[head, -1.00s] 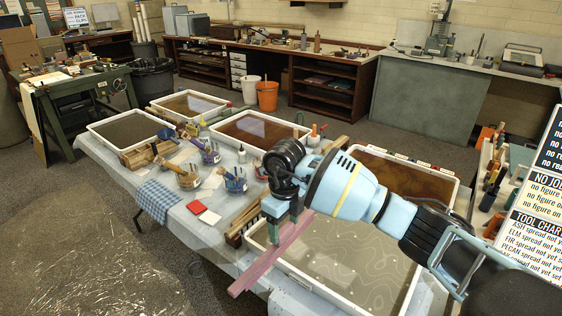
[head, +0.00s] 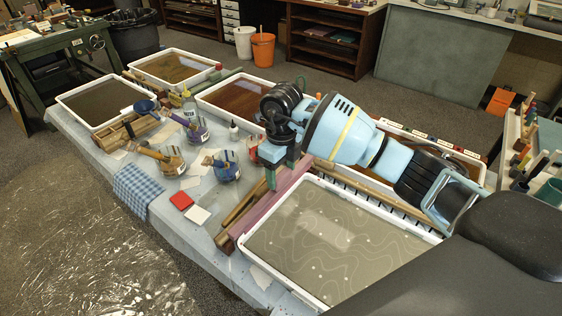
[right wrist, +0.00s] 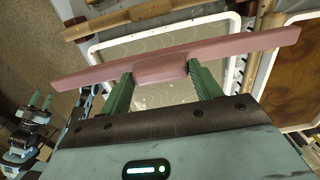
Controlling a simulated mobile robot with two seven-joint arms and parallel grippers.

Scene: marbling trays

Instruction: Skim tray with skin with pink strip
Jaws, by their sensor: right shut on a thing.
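My right gripper (head: 281,178) is shut on the pink strip (head: 262,213), holding it by a raised middle block (right wrist: 160,68). The strip runs along the left short end of the near tray (head: 272,274). That tray holds grey-olive liquid with pale contour lines, white flecks and a lighter rectangular patch (head: 322,229). In the right wrist view the strip crosses in front of the tray (right wrist: 235,62); I cannot tell whether it touches the rim or surface. My left gripper (right wrist: 41,100) shows at the left of the right wrist view, its green fingers apart and empty.
Wooden sticks (head: 240,203) lie left of the near tray. Brown-filled (head: 400,132) and other trays stand behind. Several paint jars (head: 225,170), a red pad (head: 181,200) and a blue checked cloth (head: 143,190) occupy the table's left part.

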